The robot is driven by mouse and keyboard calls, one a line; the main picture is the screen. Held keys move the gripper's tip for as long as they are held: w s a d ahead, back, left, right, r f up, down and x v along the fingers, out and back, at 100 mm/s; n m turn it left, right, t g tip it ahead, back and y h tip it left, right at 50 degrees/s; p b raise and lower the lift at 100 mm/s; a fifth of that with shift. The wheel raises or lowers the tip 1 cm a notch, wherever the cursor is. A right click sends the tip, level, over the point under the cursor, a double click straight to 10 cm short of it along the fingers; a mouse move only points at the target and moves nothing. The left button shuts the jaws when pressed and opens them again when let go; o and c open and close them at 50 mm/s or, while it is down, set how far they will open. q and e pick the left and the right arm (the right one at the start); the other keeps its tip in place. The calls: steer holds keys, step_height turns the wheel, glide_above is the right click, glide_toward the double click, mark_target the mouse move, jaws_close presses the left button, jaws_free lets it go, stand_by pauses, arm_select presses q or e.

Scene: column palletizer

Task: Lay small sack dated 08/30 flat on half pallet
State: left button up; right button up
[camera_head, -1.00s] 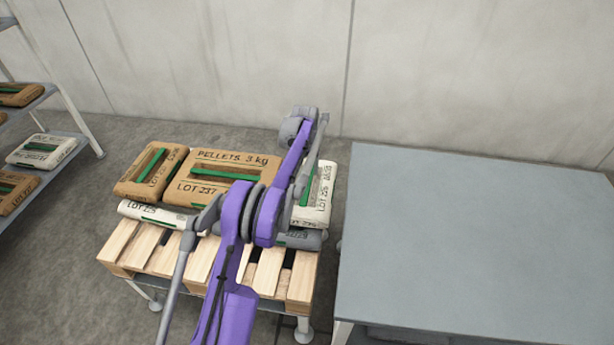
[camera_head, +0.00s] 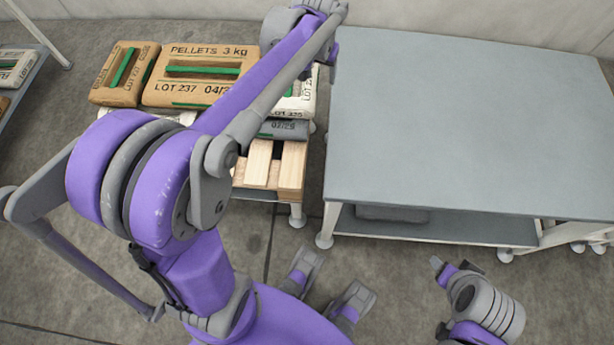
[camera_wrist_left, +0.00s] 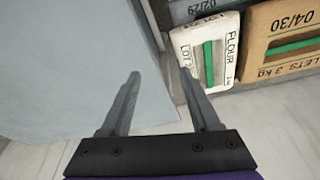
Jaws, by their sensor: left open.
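A white flour sack (camera_head: 297,98) lies at the right end of the stack on the half pallet (camera_head: 262,165); it also shows in the left wrist view (camera_wrist_left: 205,55), its date not readable. A grey sack (camera_head: 283,129) marked 02/29 or 07/29 lies under it. I cannot read 08/30 on any sack. My left gripper (camera_wrist_left: 161,85) is open and empty, between the table side and the white sack, its right finger close to the sack in the picture. In the head view my left arm hides its fingers and part of the stack. My right gripper (camera_head: 440,266) is partly visible at lower right.
Brown pellet sacks (camera_head: 198,75) and (camera_head: 124,72) lie left on the stack. A bare grey table (camera_head: 470,120) stands close right of the pallet, with a dark grey item (camera_head: 393,213) on its lower shelf. A rack (camera_head: 30,100) with sacks stands at far left.

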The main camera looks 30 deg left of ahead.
arm_select(q)
steer(key=s+d+f+m, duration=0.1)
steer(key=s+d+f, duration=0.1)
steer(key=s+d, duration=0.2)
steer(key=s+d+f+m+t, duration=0.1)
steer(key=s+d, duration=0.3)
steer(key=s, duration=0.7)
steer(key=s+d+f+m+t, duration=0.1)
steer(key=s+d+f, duration=0.2)
steer(key=s, duration=0.5)
steer(key=shift+s+d+h, duration=0.2)
steer(key=shift+d+h, duration=0.2)
steer(key=shift+d, duration=0.15)
step_height(320, 180, up, 12)
steer(key=w+p, duration=0.2)
steer(key=p, duration=0.9)
steer(key=shift+t, duration=0.3)
